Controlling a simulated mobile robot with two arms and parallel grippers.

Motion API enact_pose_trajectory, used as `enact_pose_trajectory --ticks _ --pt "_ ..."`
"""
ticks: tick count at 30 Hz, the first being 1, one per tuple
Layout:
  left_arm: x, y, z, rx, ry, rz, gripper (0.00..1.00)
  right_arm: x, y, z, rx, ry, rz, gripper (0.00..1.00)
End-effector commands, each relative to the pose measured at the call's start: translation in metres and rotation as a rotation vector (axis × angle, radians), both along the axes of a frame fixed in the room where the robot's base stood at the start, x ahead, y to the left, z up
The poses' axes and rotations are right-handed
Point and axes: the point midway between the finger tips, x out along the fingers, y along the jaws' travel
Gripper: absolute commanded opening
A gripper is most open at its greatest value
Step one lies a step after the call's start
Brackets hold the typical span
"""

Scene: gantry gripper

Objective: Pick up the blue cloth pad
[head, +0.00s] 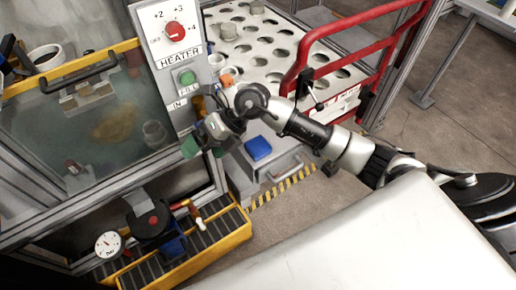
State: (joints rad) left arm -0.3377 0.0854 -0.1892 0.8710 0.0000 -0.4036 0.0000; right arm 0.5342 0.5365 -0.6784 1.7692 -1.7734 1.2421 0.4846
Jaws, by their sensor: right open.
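The blue cloth pad (258,148) lies flat on top of a low grey box with a drawer handle, right of the heater cabinet. My left gripper does not show.
The heater panel (172,40) stands close behind my right gripper. A red rail (365,55) and a tray with round holes (262,45) are at the back. A yellow-edged grate (215,243) with a gauge (108,244) is front left. Grey floor is clear at right.

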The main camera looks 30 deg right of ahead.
Motion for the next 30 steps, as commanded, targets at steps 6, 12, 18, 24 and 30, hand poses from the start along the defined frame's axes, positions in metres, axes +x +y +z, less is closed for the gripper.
enact_pose_trajectory --ticks 6,12,18,24,30 --pt "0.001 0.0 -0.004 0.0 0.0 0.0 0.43 0.027 -0.103 -0.014 -0.626 0.032 -0.012 0.99" --pt "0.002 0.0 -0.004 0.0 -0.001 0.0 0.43 0.033 -0.143 -0.008 -0.839 0.067 -0.063 0.99" --pt "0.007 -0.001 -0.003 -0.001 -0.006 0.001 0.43 0.032 -0.145 -0.031 -0.849 0.075 -0.064 0.99" --pt "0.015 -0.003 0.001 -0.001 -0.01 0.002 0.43 0.032 -0.144 -0.059 -0.846 0.072 -0.063 0.99" --pt "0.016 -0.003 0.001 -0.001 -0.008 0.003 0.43 0.031 -0.147 -0.075 -0.845 0.072 -0.062 0.99"
